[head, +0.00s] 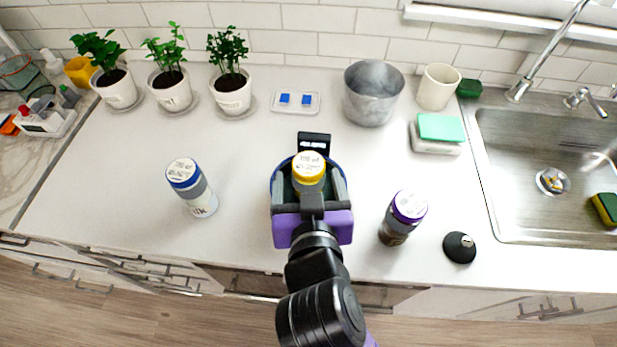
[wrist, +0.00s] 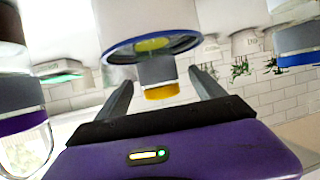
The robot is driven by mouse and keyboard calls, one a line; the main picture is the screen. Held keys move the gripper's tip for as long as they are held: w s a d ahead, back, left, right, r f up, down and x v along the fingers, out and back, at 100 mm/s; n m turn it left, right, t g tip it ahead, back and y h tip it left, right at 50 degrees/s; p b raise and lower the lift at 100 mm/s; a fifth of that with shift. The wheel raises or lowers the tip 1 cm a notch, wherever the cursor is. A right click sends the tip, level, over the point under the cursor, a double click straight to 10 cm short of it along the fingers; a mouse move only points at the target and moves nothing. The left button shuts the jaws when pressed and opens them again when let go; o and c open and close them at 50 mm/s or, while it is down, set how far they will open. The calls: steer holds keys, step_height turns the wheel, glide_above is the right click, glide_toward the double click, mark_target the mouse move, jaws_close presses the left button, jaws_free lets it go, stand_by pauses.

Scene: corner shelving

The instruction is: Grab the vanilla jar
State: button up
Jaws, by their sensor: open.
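A jar with a yellow lid (head: 308,165) stands in a blue-rimmed round container on the counter; its lid text is too small to read. It shows upside down in the wrist view (wrist: 160,91), between my fingertips. My gripper (head: 309,190) is open, with one finger on each side of this jar and no visible grip on it. A jar with a blue lid (head: 186,180) stands to the left. A jar with a purple lid (head: 405,212) stands to the right. I cannot read which one is labelled vanilla.
The blue-rimmed container (wrist: 150,42) has a dark display (head: 314,142) behind it. A black knobbed disc (head: 459,247) lies at the right, near the sink (head: 500,200). Potted plants (head: 232,95), a small tray (head: 296,102) and a grey metal pot (head: 372,95) line the back.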

steer(key=p+x, duration=0.1)
steer(key=x, duration=0.5)
steer(key=shift+w+p, duration=0.1)
steer(key=shift+p, duration=0.2)
steer(key=shift+r, duration=0.1)
jaws_close()
